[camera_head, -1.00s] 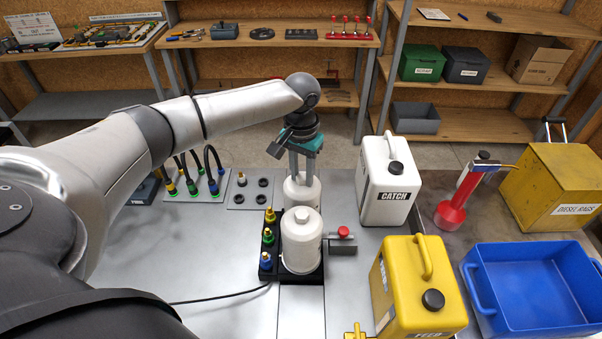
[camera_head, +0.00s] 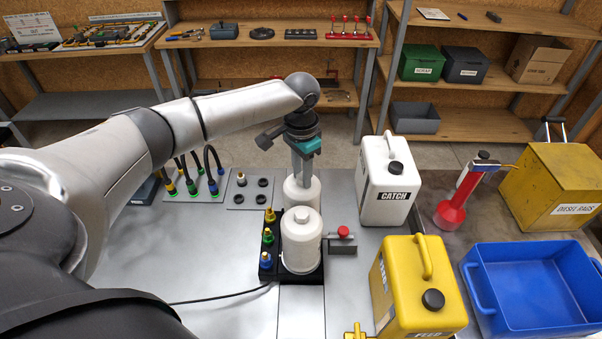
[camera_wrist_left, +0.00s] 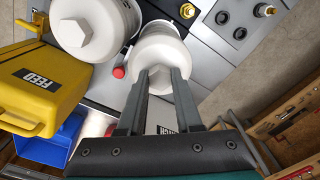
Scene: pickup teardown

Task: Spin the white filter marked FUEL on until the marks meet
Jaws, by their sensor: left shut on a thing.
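Two white filters stand one behind the other on a black base (camera_head: 268,274). My left gripper (camera_head: 301,177) points down and is shut on the top of the rear white filter (camera_head: 301,194). In the left wrist view its fingers (camera_wrist_left: 162,74) close on the hex cap of that filter (camera_wrist_left: 158,45). The front white filter (camera_head: 301,245) is upright with a free cap; it also shows in the left wrist view (camera_wrist_left: 88,28). No FUEL lettering or alignment marks are readable on either filter. My right gripper is not in view.
A white CATCH can (camera_head: 388,185) stands close right of the rear filter. A yellow FEED can (camera_head: 405,285) and blue bin (camera_head: 530,285) are nearer right. A red-knobbed valve (camera_head: 343,238) sits beside the front filter.

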